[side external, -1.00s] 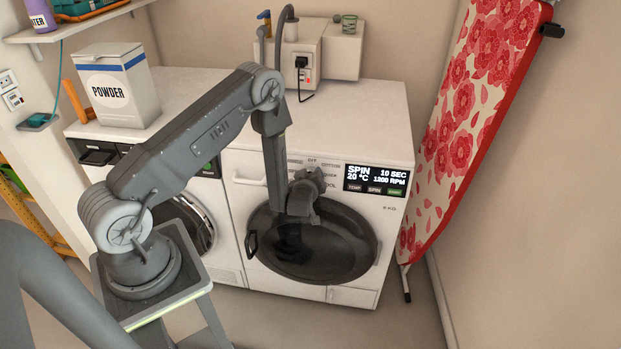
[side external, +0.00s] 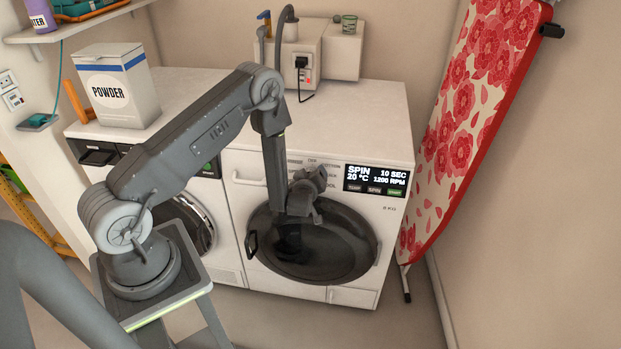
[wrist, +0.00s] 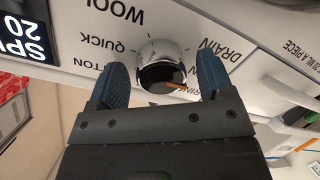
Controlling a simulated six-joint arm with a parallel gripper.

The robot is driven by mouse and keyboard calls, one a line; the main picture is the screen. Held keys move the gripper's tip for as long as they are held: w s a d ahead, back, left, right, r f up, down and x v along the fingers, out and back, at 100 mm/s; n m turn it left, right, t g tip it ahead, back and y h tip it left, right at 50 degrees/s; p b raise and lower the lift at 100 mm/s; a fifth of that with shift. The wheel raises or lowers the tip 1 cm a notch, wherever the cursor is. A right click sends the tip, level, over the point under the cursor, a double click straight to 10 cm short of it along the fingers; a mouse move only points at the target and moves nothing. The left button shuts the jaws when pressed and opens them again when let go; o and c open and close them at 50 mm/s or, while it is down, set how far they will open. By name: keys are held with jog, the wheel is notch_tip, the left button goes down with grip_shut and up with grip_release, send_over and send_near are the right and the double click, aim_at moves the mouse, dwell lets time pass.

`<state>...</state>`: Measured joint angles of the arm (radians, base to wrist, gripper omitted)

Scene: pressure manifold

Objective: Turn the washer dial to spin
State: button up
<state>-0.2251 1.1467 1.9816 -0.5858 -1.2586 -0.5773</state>
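The washer (side external: 330,160) stands at the right, and its display (side external: 377,180) reads SPIN, 20 °C, 10 SEC and 1200 RPM. In the wrist view the chrome dial (wrist: 160,62) has a dark face with an orange mark toward the lower right. Printed labels around it include WOOL, QUICK and DRAIN; others are partly covered. My gripper (wrist: 163,82) has its two blue fingers apart, one on each side of the dial, with a small gap visible at each side. In the side view my gripper (side external: 312,180) is at the washer's front panel and hides the dial.
The round washer door (side external: 335,247) lies just below my gripper. A second machine (side external: 195,160) stands at the left with a powder box (side external: 115,90) on top. A red floral ironing board (side external: 465,130) leans at the right.

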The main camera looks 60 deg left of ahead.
jog(key=v, duration=1.3)
jog(key=shift+s+d+r, duration=0.2)
jog(key=shift+s+d, duration=0.05)
jog(key=shift+s, duration=0.05)
jog(key=shift+w, duration=0.1)
jog(key=w+d+r+m+h, duration=0.1)
jog(key=d+r+m+h, duration=0.4)
jog(key=r, duration=0.5)
jog(key=d+r+m+h, duration=0.2)
jog(key=d+r+h, duration=0.35)
jog(key=r, duration=0.45)
jog(key=s+r+m+g, duration=0.2)
jog(key=s+r+m, duration=0.2)
jog(key=s, duration=0.5)
jog(key=s+r+m+g, duration=0.2)
jog(key=s+r+m, duration=0.3)
jog(key=s, duration=0.5)
jog(key=shift+d+r+g, duration=0.25)
jog(key=shift+d+g, duration=0.05)
jog(key=shift+d, duration=0.1)
